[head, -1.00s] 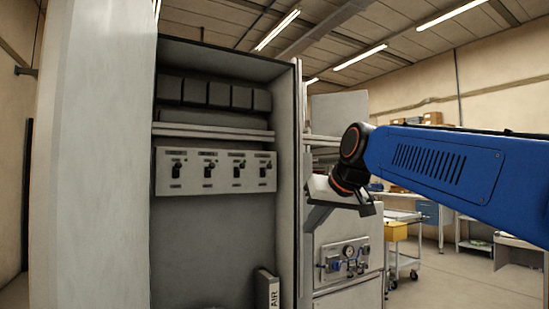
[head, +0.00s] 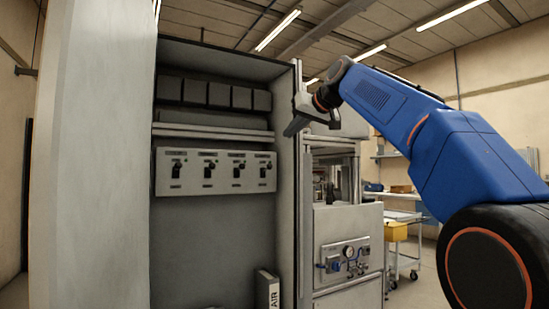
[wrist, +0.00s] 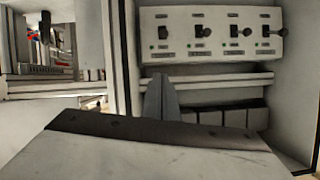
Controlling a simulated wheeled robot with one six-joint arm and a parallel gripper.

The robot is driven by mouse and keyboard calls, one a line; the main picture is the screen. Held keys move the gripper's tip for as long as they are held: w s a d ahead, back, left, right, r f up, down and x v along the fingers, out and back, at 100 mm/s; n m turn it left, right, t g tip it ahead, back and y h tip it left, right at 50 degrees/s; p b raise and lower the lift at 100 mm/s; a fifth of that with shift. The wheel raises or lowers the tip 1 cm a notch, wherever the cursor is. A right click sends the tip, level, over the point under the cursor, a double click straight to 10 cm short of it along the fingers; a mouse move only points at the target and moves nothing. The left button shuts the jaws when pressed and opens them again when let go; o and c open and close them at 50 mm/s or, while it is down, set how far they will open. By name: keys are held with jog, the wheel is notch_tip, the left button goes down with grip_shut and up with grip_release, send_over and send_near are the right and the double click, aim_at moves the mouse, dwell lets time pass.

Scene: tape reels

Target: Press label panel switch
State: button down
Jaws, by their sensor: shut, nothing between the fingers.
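The grey switch panel (head: 223,181) is fixed inside the open cabinet in the head view, below a rail. It carries a row of several black toggle switches (head: 209,168), each with small labels. The labels are too small to read, so I cannot tell which is the label panel switch. My gripper (head: 294,128) is shut and empty beside the cabinet's right edge, higher than the panel and to its right. In the wrist view the panel (wrist: 181,48) shows at the top, upside down, with the closed fingers (wrist: 161,98) below it and apart from it.
The cabinet's right side wall (head: 287,215) stands between the panel and the machine on the right. Dark blocks (head: 220,95) sit above the rail. A box marked AIR (head: 268,290) stands at the cabinet bottom. Space before the switches is clear.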

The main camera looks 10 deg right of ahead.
jog(key=shift+w+f, duration=0.1)
send_over(267, 168)
jog(key=s+d, duration=0.2)
jog(key=d, duration=0.1)
notch_tip(267, 168, down, 5)
jog(key=shift+a+f, duration=0.25)
jog(key=shift+f, duration=0.4)
jog(key=shift+a+f, duration=0.2)
jog(key=shift+f, duration=0.4)
jog(key=f+t, duration=0.1)
jog(key=s+f+t, duration=0.1)
jog(key=f, duration=0.1)
jog(key=shift+s+d+f+t+y, duration=0.1)
jog(key=shift+s+d+t+y, duration=0.1)
jog(key=shift+t+y, duration=0.15)
dwell(0.4)
